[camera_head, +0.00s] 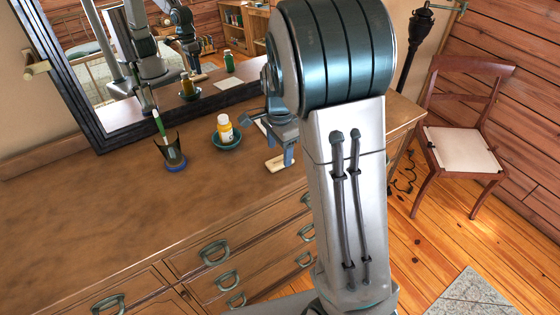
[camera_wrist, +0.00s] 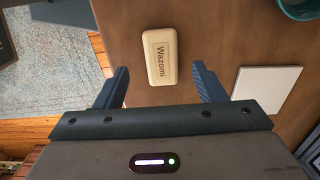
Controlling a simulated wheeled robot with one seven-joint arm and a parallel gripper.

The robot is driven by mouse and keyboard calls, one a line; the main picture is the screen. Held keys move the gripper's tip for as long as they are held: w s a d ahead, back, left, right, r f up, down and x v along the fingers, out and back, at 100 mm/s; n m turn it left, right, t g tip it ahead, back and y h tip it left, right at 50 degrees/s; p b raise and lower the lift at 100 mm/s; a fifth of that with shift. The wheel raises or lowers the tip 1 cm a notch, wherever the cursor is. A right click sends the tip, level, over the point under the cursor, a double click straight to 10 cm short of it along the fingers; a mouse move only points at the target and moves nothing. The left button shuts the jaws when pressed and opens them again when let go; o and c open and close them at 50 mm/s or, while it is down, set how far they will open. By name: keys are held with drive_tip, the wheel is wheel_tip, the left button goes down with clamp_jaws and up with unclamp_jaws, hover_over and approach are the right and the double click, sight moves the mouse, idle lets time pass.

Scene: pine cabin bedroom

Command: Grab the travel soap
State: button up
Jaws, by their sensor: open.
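The travel soap is a small cream bar marked "Wazomi" (camera_wrist: 161,56), lying on the wooden dresser top. In the wrist view it shows between the two blue fingers of my gripper (camera_wrist: 160,72), with a gap on each side. In the head view a cream bar (camera_head: 274,164) shows beside the lower finger, partly hidden by it. My gripper (camera_head: 277,140) is open and empty over the dresser. How high the fingertips are above the soap is hard to tell.
A white square tile (camera_wrist: 266,90) lies right of the soap in the wrist view. A mirror (camera_head: 165,97) stands behind. The dresser's left is clear.

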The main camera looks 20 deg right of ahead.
sight(279, 161)
drive_tip(key=shift+w+f, duration=0.1)
drive_tip(key=shift+f, duration=1.65)
drive_tip(key=c, duration=1.1)
